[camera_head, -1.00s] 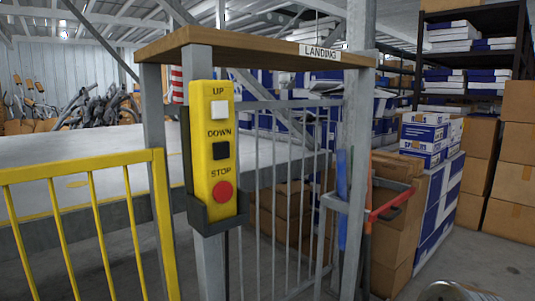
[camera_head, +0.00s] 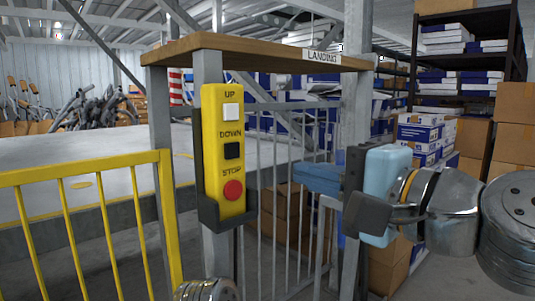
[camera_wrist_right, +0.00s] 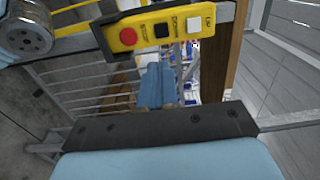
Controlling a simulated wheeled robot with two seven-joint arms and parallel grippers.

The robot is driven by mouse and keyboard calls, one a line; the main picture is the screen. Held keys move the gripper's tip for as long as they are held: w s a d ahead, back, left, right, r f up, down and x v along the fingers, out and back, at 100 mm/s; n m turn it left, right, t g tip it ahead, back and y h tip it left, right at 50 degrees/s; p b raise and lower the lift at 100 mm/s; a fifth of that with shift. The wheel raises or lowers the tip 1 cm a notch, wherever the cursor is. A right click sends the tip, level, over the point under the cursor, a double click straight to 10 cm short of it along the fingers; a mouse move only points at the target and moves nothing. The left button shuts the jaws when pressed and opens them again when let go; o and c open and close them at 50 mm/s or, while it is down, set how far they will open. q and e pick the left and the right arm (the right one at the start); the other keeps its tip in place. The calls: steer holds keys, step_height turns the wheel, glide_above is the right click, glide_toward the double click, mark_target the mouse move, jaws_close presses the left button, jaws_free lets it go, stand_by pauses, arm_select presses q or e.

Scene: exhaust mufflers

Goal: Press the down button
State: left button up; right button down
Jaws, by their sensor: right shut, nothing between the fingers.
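A yellow control box (camera_head: 224,205) hangs upright on a grey post in a dark holder. It has a white UP button (camera_head: 231,112) on top, a black DOWN button (camera_head: 232,151) in the middle and a red STOP button (camera_head: 233,190) below. My right gripper (camera_head: 298,178) is to the right of the box, its blue fingers shut, empty and pointing left, apart from the box. In the right wrist view the box lies sideways at the top, with the black button (camera_wrist_right: 162,31) beyond the shut blue fingers (camera_wrist_right: 156,88). My left gripper's fingers are not seen.
A yellow railing (camera_head: 85,175) stands at the left. A wooden shelf (camera_head: 260,50) with a LANDING sign (camera_head: 321,55) is above the box. Grey bars (camera_head: 290,220) and a thick post (camera_head: 354,100) stand behind my right gripper. Boxes (camera_head: 420,132) are stacked at the right.

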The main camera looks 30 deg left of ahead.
mark_target(234, 150)
steer(key=shift+s+r, duration=0.2)
steer(key=p+x, duration=0.3)
steer(key=x, duration=1.1)
steer(key=shift+w+p, duration=0.1)
steer(key=shift+p, duration=0.25)
